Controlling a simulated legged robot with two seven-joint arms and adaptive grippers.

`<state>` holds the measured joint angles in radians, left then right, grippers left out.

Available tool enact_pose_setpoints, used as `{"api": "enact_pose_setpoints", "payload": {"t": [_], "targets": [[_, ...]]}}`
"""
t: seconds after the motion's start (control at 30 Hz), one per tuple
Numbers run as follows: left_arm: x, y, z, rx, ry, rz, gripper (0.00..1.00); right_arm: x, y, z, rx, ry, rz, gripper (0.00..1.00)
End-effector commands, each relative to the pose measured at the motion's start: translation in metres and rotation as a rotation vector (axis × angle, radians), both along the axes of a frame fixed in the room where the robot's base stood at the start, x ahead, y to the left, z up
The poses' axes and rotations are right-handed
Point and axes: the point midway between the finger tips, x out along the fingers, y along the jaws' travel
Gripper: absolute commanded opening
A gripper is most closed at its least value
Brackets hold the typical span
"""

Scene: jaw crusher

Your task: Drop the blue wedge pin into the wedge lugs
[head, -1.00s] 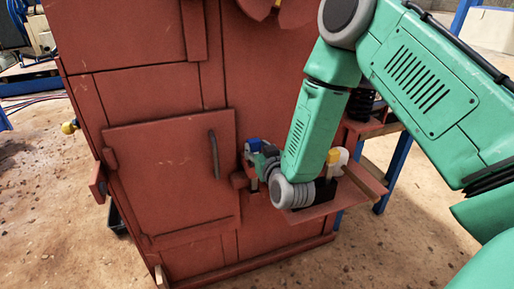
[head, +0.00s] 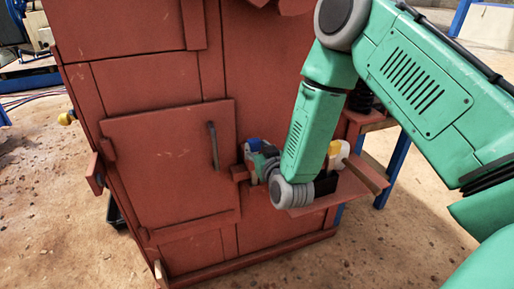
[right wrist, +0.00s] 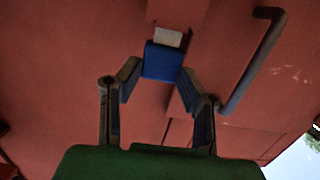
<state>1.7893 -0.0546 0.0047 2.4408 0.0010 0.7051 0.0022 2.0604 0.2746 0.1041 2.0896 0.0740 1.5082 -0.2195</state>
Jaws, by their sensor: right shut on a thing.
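My right gripper (head: 257,152) is at the front of the red crusher, shut on the blue wedge pin (head: 253,144). In the right wrist view the pin's blue head (right wrist: 163,61) lies between the fingertips of the gripper (right wrist: 160,82). A short pale part of its shank (right wrist: 168,38) shows beyond the head, up against a red block (right wrist: 178,12) that looks like a wedge lug. In the head view a red lug (head: 240,173) sits just left of and below the gripper. I cannot tell how far the shank is inside the lugs. My left gripper is out of view.
A door with a dark handle (head: 213,146) is left of the gripper; the handle also shows in the right wrist view (right wrist: 252,60). A red shelf (head: 305,208) with a yellow-topped item (head: 334,148) is to the right, partly behind my arm.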

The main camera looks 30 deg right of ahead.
Motion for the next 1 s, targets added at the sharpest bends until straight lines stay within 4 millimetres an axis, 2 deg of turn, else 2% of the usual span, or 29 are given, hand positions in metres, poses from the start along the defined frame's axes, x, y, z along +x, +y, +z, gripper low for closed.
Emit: {"api": "enact_pose_setpoints", "payload": {"t": [0.37,0.4,0.47,0.83,1.0], "targets": [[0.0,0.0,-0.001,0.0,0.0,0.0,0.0,0.001,0.0,-0.001,-0.001,-0.003,0.0,0.0],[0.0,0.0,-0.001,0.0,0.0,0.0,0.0,0.001,0.0,-0.001,-0.001,-0.003,0.0,0.36],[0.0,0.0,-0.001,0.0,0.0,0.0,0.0,0.001,0.0,-0.001,-0.001,-0.003,0.0,0.57],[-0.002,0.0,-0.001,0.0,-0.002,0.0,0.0,-0.003,0.001,-0.003,0.0,0.003,0.0,0.57],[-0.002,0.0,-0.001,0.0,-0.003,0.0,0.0,-0.024,0.007,-0.001,0.0,0.005,0.001,0.57]]}}
